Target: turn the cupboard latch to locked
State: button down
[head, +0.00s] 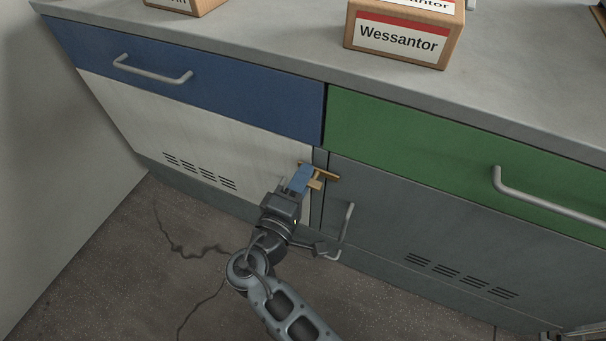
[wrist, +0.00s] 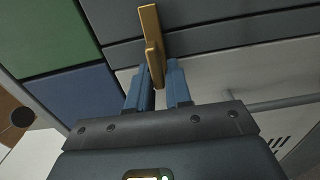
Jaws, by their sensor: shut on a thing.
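The brass cupboard latch (head: 331,176) is a short bar at the upper seam between the white door (head: 215,145) and the grey door (head: 420,215). The bar lies roughly level, across the seam. In the wrist view the latch (wrist: 149,22) has a raised tab standing between my fingers. My gripper (head: 308,179) comes from below, in front of the white door, with its blue fingers shut on the latch tab. The fingers (wrist: 159,78) also show in the wrist view, one on each side of the tab. They hide part of the bar's left end in the head view.
A blue drawer (head: 220,90) and a green drawer (head: 430,150) with bar handles sit above the doors. The grey door's handle (head: 347,222) stands out just right of my wrist. Boxes, including a Wessantor box (head: 398,40), stand on the bench top (head: 270,45).

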jog(key=shift+f+n, duration=0.15)
jog(key=shift+n, duration=0.15)
jog(key=c, duration=1.2)
grip_release()
jog(key=shift+s, duration=0.1)
jog(key=p+v, duration=0.1)
jog(key=v, duration=0.6)
jog(key=shift+s+a, duration=0.15)
jog(key=shift+s, duration=0.15)
